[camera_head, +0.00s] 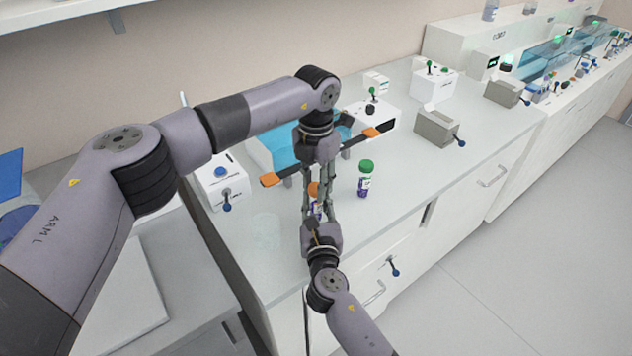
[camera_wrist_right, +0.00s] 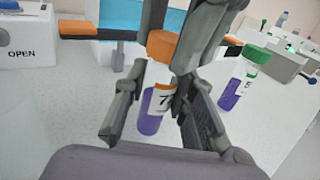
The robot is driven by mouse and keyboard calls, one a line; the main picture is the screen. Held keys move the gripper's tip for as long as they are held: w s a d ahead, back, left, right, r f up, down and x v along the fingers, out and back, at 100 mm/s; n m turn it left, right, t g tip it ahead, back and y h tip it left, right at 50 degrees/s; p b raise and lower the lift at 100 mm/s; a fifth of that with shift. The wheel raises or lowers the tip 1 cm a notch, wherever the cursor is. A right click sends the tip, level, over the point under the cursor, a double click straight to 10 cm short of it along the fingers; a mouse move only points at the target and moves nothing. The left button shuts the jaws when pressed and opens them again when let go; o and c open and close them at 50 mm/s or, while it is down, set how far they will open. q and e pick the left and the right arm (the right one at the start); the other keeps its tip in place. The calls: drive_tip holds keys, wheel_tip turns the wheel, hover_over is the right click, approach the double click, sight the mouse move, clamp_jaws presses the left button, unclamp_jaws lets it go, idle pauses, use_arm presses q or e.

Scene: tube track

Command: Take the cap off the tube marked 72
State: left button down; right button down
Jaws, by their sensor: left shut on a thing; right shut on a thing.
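The tube marked with a 7 and a partly hidden second digit (camera_wrist_right: 150,123) has a purple lower part, a white label and an orange cap (camera_wrist_right: 162,46). My right gripper (camera_wrist_right: 160,112) is shut around the tube's body from the near side. My left gripper (camera_head: 316,184) reaches down from above and is shut on the orange cap. Its fingers also show in the right wrist view (camera_wrist_right: 183,42). The tube is upright or slightly tilted, in line under the cap. I cannot tell whether cap and tube are apart. In the head view fingers hide most of both.
A green-capped tube (camera_head: 365,180) stands on the bench just right of the grippers. A white box with a blue button (camera_head: 221,178) is at left. A blue-topped unit with orange-ended bars (camera_head: 268,152) lies behind. Grey and white boxes (camera_head: 437,128) stand farther right.

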use_arm(q)
drive_tip(key=n, duration=1)
drive_tip(key=shift+r, duration=0.3)
drive_tip(key=shift+r, duration=0.85)
drive_tip(key=shift+r, duration=2.05)
use_arm(e)
drive_tip(key=c, duration=1.2)
unclamp_jaws()
drive_tip(key=shift+c, duration=0.2)
